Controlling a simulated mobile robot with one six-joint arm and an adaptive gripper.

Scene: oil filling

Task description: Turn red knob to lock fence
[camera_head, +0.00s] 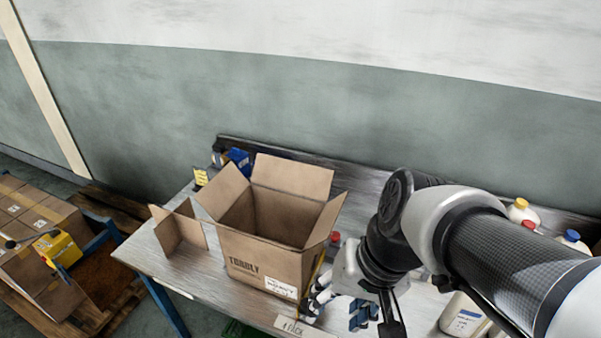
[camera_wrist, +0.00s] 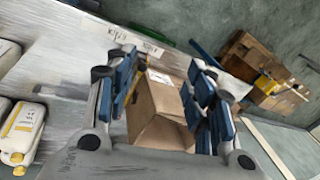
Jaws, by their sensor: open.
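A small red part (camera_head: 335,237), which may be the red knob, shows just right of the open cardboard box in the head view. It is too small to tell for sure, and what it sits on is mostly hidden. I cannot make out the fence or its lock. My gripper (camera_head: 340,308) is over the table's front part, right of the box, with its blue-padded fingers apart. In the wrist view my gripper (camera_wrist: 163,68) is open, and the cardboard box (camera_wrist: 158,105) shows between its fingers. I cannot see the red part in the wrist view.
The open box (camera_head: 262,262) stands on the metal table (camera_head: 150,250). A folded cardboard piece (camera_head: 180,228) is left of it. White bottles (camera_head: 465,318) stand to the right, partly behind my arm. A pallet with boxes (camera_head: 40,215) is at left. A labelled table edge (camera_wrist: 135,38) shows.

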